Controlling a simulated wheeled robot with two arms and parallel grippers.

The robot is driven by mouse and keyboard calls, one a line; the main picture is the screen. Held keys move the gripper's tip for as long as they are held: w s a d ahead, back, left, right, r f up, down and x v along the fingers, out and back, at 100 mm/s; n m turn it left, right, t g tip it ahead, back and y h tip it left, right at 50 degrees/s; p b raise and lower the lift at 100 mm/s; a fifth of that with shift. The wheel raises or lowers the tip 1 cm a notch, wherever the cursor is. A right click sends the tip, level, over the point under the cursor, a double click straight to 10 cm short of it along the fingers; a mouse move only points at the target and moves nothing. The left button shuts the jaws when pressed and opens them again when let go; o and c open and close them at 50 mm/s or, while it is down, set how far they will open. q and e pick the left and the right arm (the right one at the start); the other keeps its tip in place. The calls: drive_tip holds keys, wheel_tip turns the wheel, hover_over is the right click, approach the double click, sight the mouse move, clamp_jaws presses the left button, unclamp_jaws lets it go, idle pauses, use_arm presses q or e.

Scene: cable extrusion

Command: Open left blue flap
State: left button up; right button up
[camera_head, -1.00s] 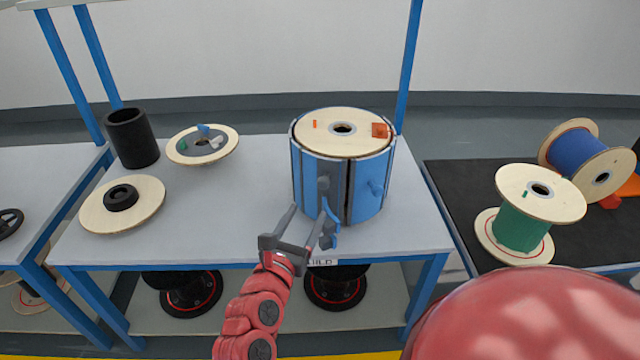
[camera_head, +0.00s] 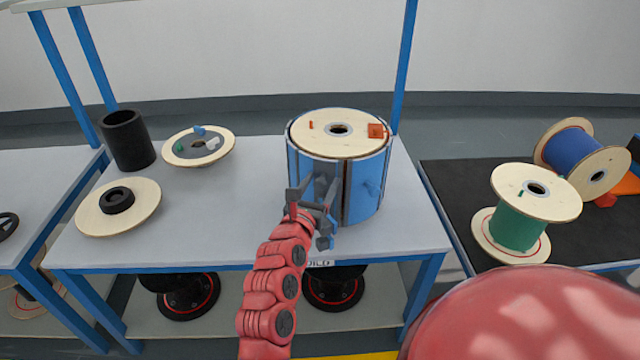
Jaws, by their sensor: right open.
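A drum with a wooden top disc (camera_head: 338,133) stands upright on the grey table, its side closed in by blue flaps. The left blue flap (camera_head: 303,165) faces me on the left, and a dark vertical gap separates it from the right blue flap (camera_head: 366,185). The right flap has a small blue handle. My right gripper (camera_head: 313,190) is open in front of the left flap's lower part, its fingers pointing up and away at the flap. The left flap's handle is largely hidden by the fingers, and I cannot tell whether they touch it. My left gripper is not in view.
The grey table (camera_head: 240,220) also holds a black cylinder (camera_head: 128,140), a wooden disc with small parts (camera_head: 222,152) and a wooden disc with a black ring (camera_head: 92,210).

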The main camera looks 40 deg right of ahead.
clamp_jaws()
idle(1.4)
